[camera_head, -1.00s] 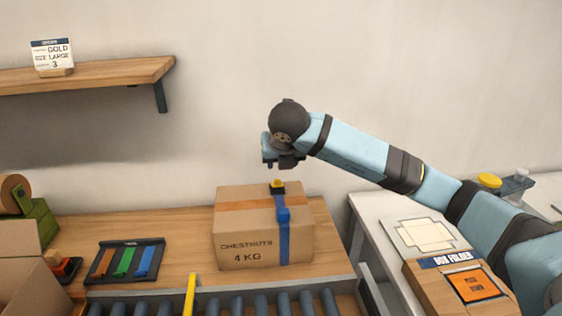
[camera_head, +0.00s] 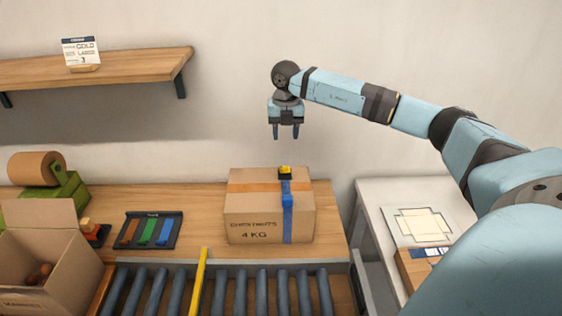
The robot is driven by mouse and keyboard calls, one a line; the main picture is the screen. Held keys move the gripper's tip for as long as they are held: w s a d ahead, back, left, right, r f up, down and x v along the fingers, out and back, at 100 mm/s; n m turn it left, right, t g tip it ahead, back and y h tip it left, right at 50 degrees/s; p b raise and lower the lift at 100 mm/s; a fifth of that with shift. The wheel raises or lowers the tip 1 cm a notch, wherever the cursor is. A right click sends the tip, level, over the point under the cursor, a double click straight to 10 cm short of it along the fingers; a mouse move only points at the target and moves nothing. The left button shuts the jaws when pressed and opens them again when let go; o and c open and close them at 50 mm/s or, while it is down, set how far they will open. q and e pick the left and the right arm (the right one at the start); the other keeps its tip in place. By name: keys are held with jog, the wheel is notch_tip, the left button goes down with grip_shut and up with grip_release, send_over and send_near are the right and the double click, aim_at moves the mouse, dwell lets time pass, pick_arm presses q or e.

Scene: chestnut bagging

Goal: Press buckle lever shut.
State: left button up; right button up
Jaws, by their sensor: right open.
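A closed cardboard box (camera_head: 255,219) marked "CHESTNUTS 4 KG" stands on the wooden bench behind the rollers. A blue strap (camera_head: 286,225) runs over its top and down its front, with a blue piece (camera_head: 287,200) at the front top edge. A black buckle with a yellow lever (camera_head: 285,170) sits on top of the box; its exact lever angle is too small to tell. My right gripper (camera_head: 286,134) hangs above the buckle, fingers pointing down, open and empty, apart from the box. My left gripper is out of view.
A yellow bar (camera_head: 199,282) crosses the roller conveyor (camera_head: 240,296) in front of the box. A black tray (camera_head: 149,231) with coloured strips lies left of it. An open carton (camera_head: 50,260) stands at far left. A shelf (camera_head: 110,67) hangs on the wall. A white side table (camera_head: 375,205) is at right.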

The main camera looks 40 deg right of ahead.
aim_at(285, 168)
notch_tip(285, 168, down, 10)
jog(key=shift+p, duration=0.6)
jog(key=shift+f, duration=0.75)
jog(key=shift+c, duration=0.5)
